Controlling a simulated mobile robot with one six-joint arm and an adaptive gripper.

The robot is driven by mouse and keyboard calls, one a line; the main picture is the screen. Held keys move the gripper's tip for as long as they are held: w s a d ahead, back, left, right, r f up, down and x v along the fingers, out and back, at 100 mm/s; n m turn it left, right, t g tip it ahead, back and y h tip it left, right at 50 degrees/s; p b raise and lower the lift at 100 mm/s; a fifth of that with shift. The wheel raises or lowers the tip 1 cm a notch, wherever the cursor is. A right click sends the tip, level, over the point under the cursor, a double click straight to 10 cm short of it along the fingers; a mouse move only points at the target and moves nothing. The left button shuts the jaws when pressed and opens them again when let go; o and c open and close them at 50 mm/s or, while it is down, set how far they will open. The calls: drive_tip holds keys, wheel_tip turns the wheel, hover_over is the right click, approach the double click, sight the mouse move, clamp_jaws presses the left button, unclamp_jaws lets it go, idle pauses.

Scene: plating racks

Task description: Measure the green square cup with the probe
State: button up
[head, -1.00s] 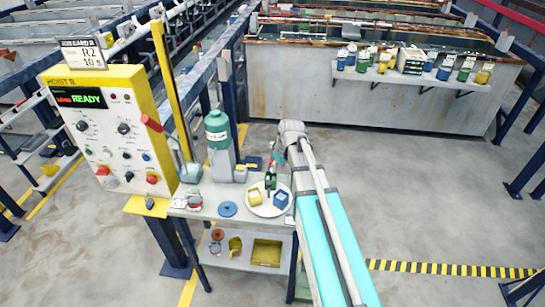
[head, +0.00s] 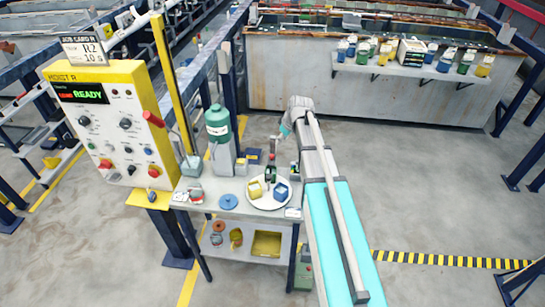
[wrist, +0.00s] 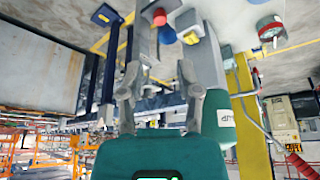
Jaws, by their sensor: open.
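A small dark green cup (head: 271,173) stands at the back of the round white plate (head: 254,201). A slim upright thing with a red part (head: 271,156) shows just behind it; I cannot tell whether this is the probe. My gripper (head: 280,141) is above and behind the plate, small in the head view. In the wrist view my gripper (wrist: 165,38) has its two grey fingers apart. The green cup is not clearly seen there.
A yellow cup (head: 256,190) and a blue cup (head: 281,192) share the plate. A green bottle (head: 218,124), a blue disc (head: 228,201) and the yellow hoist panel (head: 100,75) stand to the left. A shelf (head: 400,73) of small containers is behind. Floor at right is open.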

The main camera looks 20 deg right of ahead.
sight(273, 155)
drive_tip(key=shift+b+x, duration=5.95)
drive_tip(key=shift+x, duration=0.7)
drive_tip(key=shift+s, duration=0.1)
clamp_jaws()
